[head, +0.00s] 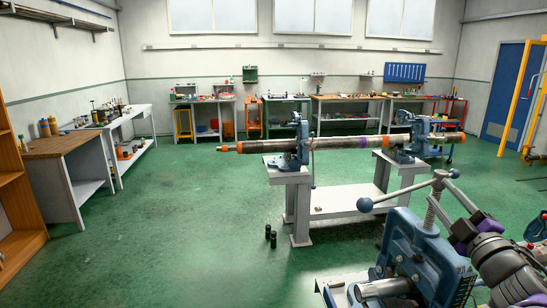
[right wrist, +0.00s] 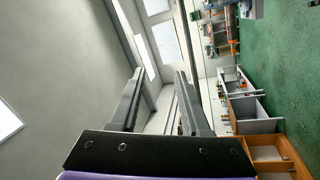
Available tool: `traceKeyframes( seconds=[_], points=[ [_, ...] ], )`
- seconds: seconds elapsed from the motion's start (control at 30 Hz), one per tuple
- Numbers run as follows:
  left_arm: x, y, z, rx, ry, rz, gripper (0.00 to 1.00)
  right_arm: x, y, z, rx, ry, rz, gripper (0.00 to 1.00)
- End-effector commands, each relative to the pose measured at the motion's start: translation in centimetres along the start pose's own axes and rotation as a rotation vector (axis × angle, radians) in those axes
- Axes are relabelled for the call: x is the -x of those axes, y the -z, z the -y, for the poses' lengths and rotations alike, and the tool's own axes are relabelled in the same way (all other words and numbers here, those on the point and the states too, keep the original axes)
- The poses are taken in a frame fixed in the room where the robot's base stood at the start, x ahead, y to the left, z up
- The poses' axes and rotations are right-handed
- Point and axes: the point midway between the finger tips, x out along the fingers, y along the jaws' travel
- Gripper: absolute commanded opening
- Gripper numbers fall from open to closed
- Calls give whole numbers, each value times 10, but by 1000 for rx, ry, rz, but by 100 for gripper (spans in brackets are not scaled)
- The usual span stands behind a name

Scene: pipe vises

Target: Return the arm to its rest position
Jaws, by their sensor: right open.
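My right arm comes in at the lower right of the head view, grey with purple bands. Its gripper (head: 456,208) is raised in front of a blue vise (head: 403,250) and overlaps its handle in the picture. In the right wrist view the two dark fingers (right wrist: 158,80) stand apart with nothing between them. Beyond them are the wall and windows, seen sideways. My left arm and gripper do not show in either view.
A long pipe (head: 350,142) lies across two blue vises (head: 292,145) on a grey stand (head: 300,210). Small dark cylinders (head: 271,238) stand on the floor. A wooden-topped bench (head: 65,147) and an orange shelf (head: 20,200) are at left.

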Motion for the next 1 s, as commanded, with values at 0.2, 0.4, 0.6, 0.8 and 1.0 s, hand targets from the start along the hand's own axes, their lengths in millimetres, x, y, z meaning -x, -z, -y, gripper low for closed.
traceKeyframes(
  seconds=[0.2,0.4,0.6,0.8,1.0],
  points=[
    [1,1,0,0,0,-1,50,48,-15,84,-362,-6,380,47],
    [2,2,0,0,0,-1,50,133,-15,207,-678,176,723,47],
    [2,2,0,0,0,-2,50,229,13,315,-880,445,983,47],
    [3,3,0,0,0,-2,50,300,41,374,-969,663,1137,47],
    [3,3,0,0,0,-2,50,323,51,388,-987,734,1184,47]
  ],
)
